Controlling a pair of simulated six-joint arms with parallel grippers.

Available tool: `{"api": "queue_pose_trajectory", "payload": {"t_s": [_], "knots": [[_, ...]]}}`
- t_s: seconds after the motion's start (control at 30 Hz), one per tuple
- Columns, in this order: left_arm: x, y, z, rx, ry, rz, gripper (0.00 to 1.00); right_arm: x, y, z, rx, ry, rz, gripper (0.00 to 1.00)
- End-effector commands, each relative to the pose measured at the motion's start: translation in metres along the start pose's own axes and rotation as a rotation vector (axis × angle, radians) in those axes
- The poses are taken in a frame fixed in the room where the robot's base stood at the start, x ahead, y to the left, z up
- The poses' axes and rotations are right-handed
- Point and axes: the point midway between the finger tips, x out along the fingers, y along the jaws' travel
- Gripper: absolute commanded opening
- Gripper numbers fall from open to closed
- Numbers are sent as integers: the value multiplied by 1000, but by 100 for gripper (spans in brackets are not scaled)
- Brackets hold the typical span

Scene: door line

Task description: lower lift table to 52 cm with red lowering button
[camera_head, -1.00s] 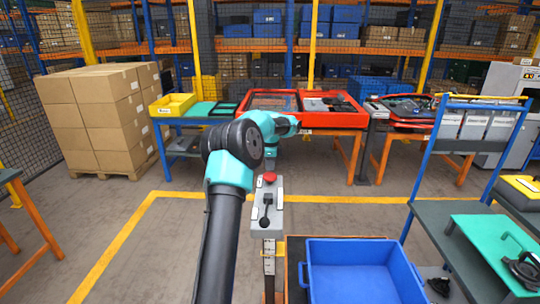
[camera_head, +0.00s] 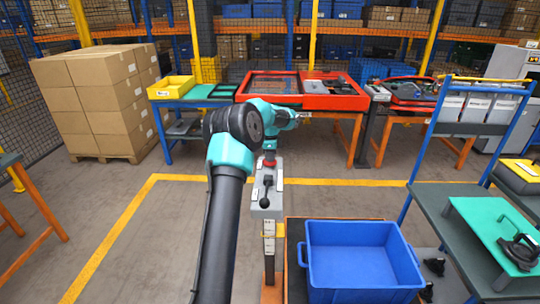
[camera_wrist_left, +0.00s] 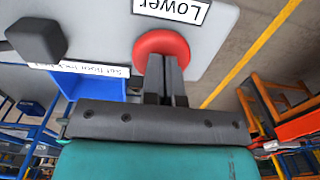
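The red lowering button (camera_head: 269,164) sits on top of a grey control box (camera_head: 267,203) on a post. In the left wrist view the red button (camera_wrist_left: 163,46) is beside an upside-down "Lower" label (camera_wrist_left: 171,9). My left gripper (camera_head: 269,154) is directly above the button, pointing down. Its fingers (camera_wrist_left: 165,62) are together and empty, with their tips at the button's edge; whether they press it I cannot tell. The lift table (camera_head: 293,255) shows as a dark, orange-edged top under a blue bin (camera_head: 362,283). My right gripper is not in view.
A black lever (camera_head: 266,190) stands on the control box near the button. A scale strip (camera_head: 269,240) is on the post below. Stacked cartons (camera_head: 100,100) stand at the left. Floor left of the post is open.

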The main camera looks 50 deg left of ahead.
Motion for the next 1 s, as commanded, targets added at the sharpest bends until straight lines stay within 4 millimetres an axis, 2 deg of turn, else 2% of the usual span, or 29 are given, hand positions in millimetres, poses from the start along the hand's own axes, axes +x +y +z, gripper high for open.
{"api": "queue_pose_trajectory", "payload": {"t_s": [0.03,0.33,0.53,0.77,1.0], "knots": [[6,2,0,0,-1,11,0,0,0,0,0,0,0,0],[8,2,0,0,-2,16,0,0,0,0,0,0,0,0],[0,3,0,0,-2,16,0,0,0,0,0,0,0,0],[-36,1,3,-4,0,3,0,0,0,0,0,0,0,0],[-84,0,3,-5,1,-2,0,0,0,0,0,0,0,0]]}}
